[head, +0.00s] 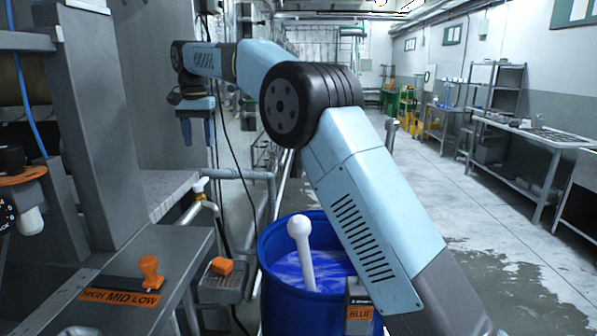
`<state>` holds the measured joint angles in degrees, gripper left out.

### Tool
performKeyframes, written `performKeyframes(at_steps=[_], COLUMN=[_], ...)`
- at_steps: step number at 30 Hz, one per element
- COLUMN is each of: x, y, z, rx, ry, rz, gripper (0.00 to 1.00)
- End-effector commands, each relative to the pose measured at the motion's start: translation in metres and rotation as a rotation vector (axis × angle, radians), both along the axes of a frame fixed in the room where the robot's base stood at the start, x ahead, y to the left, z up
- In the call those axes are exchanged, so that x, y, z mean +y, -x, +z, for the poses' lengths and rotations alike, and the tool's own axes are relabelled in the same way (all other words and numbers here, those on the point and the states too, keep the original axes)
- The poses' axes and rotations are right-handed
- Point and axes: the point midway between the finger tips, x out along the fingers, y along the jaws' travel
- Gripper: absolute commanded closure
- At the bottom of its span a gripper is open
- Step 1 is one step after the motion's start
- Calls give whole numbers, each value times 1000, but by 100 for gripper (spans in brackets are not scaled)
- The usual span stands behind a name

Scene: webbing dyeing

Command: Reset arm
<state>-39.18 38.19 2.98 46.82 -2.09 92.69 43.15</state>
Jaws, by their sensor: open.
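My arm reaches from the bottom right up across the middle of the head view and bends to the left. My gripper (196,132) hangs downward at the upper left, with its fingers apart and nothing visible between them. It is in the air beside the grey machine, above and to the left of the blue barrel, and touches nothing that I can see.
A blue barrel (273,272) with blue liquid and a white paddle (304,255) stands below my arm. A grey machine (90,110) with an orange lever (149,268) fills the left. Tables (535,139) line the right wall. The wet floor between is clear.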

Motion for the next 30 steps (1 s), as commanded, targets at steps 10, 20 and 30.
performKeyframes(at_steps=[10,20,30], x=[-94,-203,-308], y=[7,41,100], z=[46,78,85], rx=[-57,-129,-207], ry=[-27,-46,-52], rz=[6,14,19], gripper=[47,47,47])
